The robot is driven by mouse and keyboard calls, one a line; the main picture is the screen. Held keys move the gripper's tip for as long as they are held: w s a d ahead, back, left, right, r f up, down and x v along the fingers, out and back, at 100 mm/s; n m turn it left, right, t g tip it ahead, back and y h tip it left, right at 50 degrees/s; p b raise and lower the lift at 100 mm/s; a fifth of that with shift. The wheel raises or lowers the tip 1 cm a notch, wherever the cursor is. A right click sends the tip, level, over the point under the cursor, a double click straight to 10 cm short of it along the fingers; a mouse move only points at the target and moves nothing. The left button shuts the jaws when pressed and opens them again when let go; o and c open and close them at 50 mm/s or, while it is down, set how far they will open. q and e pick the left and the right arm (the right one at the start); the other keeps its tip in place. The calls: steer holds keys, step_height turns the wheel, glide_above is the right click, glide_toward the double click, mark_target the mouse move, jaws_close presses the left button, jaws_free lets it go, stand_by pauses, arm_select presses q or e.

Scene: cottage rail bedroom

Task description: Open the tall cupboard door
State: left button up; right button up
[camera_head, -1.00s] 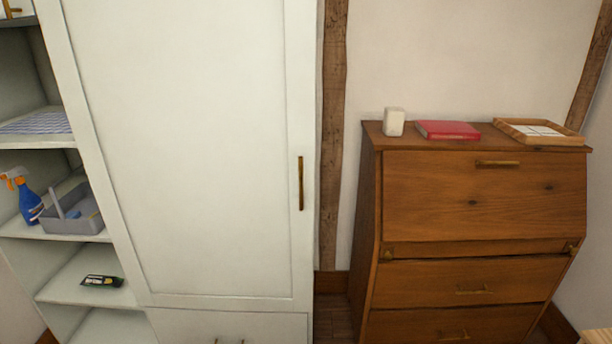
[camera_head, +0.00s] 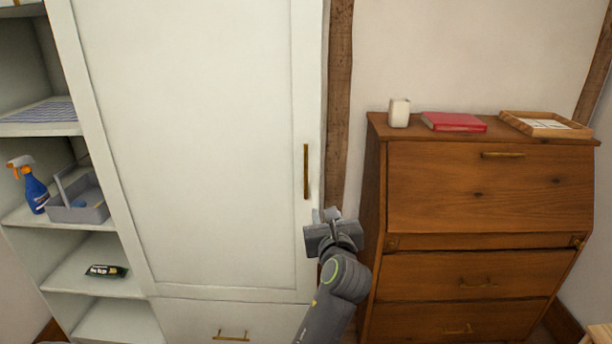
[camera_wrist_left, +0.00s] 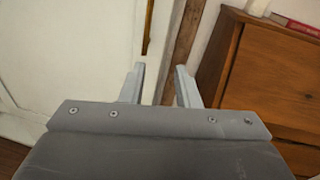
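The tall cupboard door (camera_head: 200,140) is a pale white panel and is shut. Its vertical brass handle (camera_head: 306,172) sits near the door's right edge; part of it also shows at the top of the left wrist view (camera_wrist_left: 148,28). My left gripper (camera_head: 326,214) is just below and slightly right of the handle in the head view, apart from it. In the left wrist view its two fingers (camera_wrist_left: 159,85) are spread with nothing between them, and the handle lies beyond them. My right gripper is not in view.
Open shelves at left hold a spray bottle (camera_head: 34,188), a grey caddy (camera_head: 80,210) and a dark packet (camera_head: 106,271). A drawer (camera_head: 225,320) is below the door. A wooden post (camera_head: 338,110) and a brown bureau (camera_head: 480,190) stand close on the right.

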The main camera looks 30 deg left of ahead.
mark_target(306, 168)
arm_select(q)
step_height(306, 168, up, 4)
steer(key=s+y, duration=0.1)
steer(key=s, duration=0.1)
steer(key=x, duration=0.9)
steer(key=p+x, duration=0.1)
steer(key=x, duration=0.8)
steer(key=shift+s+a+r, duration=0.15)
steer(key=shift+r, duration=0.1)
jaws_close()
